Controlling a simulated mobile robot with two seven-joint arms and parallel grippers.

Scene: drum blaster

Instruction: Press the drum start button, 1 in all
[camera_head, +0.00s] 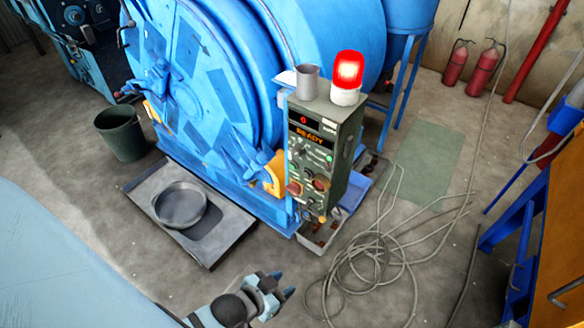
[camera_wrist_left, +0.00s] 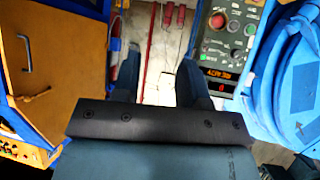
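The grey-green control box (camera_head: 345,140) stands at the front right of the blue drum machine (camera_head: 195,75). Its display (camera_head: 309,137) reads READY in orange, with a red digit above. Below are several knobs and buttons, including a red one (camera_head: 320,183). The left wrist view shows the panel (camera_wrist_left: 240,50) upside down at upper right, with a large red button (camera_wrist_left: 217,20) and a green button (camera_wrist_left: 249,29). I cannot read which is the start button. My left gripper (camera_head: 281,284) is open and empty, low in front of the box and apart from it. My right gripper is out of view.
A lit red beacon (camera_head: 348,72) and a grey cup (camera_head: 307,82) top the box. A coiled cable (camera_head: 365,270) lies on the floor at right. A round pan (camera_head: 180,204) sits on a tray at left, near a dark bucket (camera_head: 121,133). An orange-and-blue cabinet (camera_head: 550,240) stands far right.

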